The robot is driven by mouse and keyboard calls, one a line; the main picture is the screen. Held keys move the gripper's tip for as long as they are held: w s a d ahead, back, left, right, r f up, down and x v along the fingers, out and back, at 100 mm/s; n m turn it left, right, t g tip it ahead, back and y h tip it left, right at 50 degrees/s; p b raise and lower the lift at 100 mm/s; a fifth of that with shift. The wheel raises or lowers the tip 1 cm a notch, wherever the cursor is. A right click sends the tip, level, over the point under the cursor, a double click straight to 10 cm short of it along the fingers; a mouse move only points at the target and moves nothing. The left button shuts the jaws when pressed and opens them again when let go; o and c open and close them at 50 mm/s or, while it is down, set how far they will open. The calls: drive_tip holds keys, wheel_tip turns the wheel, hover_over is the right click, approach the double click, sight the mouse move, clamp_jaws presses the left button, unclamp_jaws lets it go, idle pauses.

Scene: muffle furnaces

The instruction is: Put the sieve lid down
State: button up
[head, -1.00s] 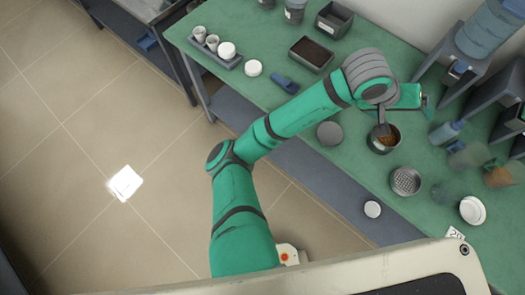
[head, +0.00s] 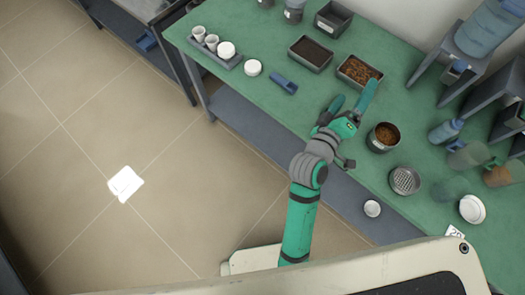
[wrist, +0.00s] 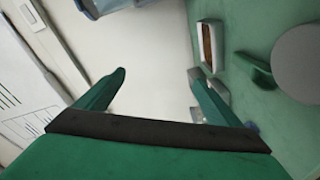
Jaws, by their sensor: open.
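My gripper (head: 353,98) is open, with its fingers over the bench in front of the tray of brown pieces. The wrist view shows nothing between its two fingers (wrist: 156,86). A plain grey disc, which looks like the sieve lid (wrist: 302,62), shows at the right edge of the wrist view, outside the fingers. In the head view my arm covers the spot where a grey disc lay earlier. The perforated sieve (head: 405,181) stands on the bench to the right, apart from my gripper. A round pan with brown contents (head: 383,137) stands behind it.
The tray of brown pieces (head: 358,72) and a dark-filled tray (head: 310,53) stand behind my gripper. A blue scoop (head: 283,85) and white cups (head: 212,42) are left. Bottles (head: 445,131), a white dish (head: 472,209) and dark stands crowd the right.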

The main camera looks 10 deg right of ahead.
drive_tip(key=s+a+f+t+y, duration=0.1)
drive_tip(key=s+a+f+y, duration=0.25)
drive_tip(key=a, duration=0.25)
drive_tip(key=s+a+f+n+t+y, duration=0.1)
drive_tip(key=s+a+f+y, duration=0.1)
drive_tip(key=s+a+f, duration=0.3)
drive_tip(key=s+a+f+t+y, duration=0.1)
drive_tip(key=a+f+y, duration=0.2)
drive_tip(key=a, duration=0.4)
drive_tip(key=s+a+m+y, duration=0.3)
drive_tip(key=s+a+m, duration=0.2)
drive_tip(key=s+a, duration=0.7)
drive_tip(key=s, duration=0.3)
drive_tip(key=shift+a+m, duration=0.3)
drive_tip(key=shift+a, duration=0.1)
drive_tip(key=shift+s+r+y, duration=0.1)
drive_tip(key=shift+s+y, duration=0.1)
drive_tip(key=shift+y, duration=0.05)
